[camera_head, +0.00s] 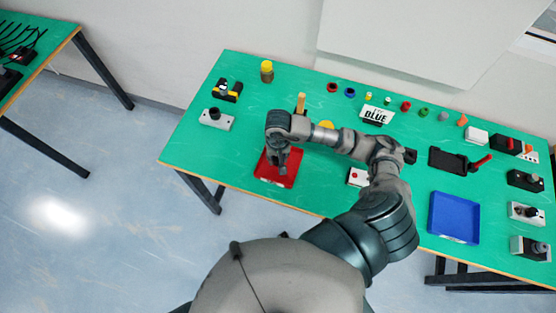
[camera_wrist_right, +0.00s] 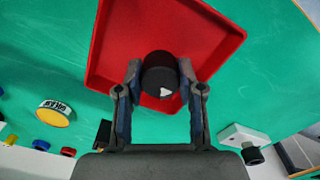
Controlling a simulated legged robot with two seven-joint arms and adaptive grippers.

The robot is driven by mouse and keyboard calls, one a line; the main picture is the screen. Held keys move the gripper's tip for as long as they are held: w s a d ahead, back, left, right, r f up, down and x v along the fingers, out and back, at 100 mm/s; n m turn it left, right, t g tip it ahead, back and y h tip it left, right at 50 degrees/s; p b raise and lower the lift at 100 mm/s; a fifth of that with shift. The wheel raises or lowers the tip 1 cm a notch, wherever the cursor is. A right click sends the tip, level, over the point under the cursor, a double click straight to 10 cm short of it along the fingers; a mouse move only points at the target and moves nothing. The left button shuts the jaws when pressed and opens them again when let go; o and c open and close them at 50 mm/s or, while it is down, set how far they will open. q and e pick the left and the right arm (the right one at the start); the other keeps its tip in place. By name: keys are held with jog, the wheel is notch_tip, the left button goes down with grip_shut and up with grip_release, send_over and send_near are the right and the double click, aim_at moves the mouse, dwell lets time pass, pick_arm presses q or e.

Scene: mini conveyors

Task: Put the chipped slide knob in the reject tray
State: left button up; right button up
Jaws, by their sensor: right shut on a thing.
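A black knob (camera_wrist_right: 158,72) with a small white chip mark on its face is between the fingers of my right gripper (camera_wrist_right: 161,78) in the right wrist view. My right gripper is shut on it. The red tray (camera_wrist_right: 215,18) lies behind the knob in that view. In the head view my right gripper (camera_head: 280,160) is over the red tray (camera_head: 288,182), near the table's front edge. The knob cannot be made out there. How high the knob is above the tray floor is hard to tell. My left gripper is not in view.
A blue tray (camera_head: 453,220) lies at the right. A grey box with a black knob (camera_head: 215,118) stands left of the red tray. A yellow-topped cylinder (camera_head: 266,70) and several small coloured parts stand along the back.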

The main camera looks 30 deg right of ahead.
notch_tip(320, 180, down, 2)
jog(key=shift+d+f, duration=0.15)
jog(key=shift+f, duration=0.1)
jog(key=shift+d+f, duration=0.25)
jog(key=shift+d, duration=0.05)
jog(key=o, duration=1.1)
jog(key=shift+d, duration=0.1)
jog(key=shift+a, duration=0.3)
jog(key=shift+a+r, duration=0.1)
jog(key=shift+r, duration=0.35)
jog(key=r, duration=1)
jog(key=shift+d+r+b, duration=0.3)
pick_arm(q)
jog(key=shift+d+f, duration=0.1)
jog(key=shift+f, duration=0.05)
pick_arm(e)
jog(key=shift+a+r, duration=0.2)
jog(key=shift+r, duration=0.1)
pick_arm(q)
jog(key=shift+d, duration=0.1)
pick_arm(e)
jog(key=shift+d, duration=0.15)
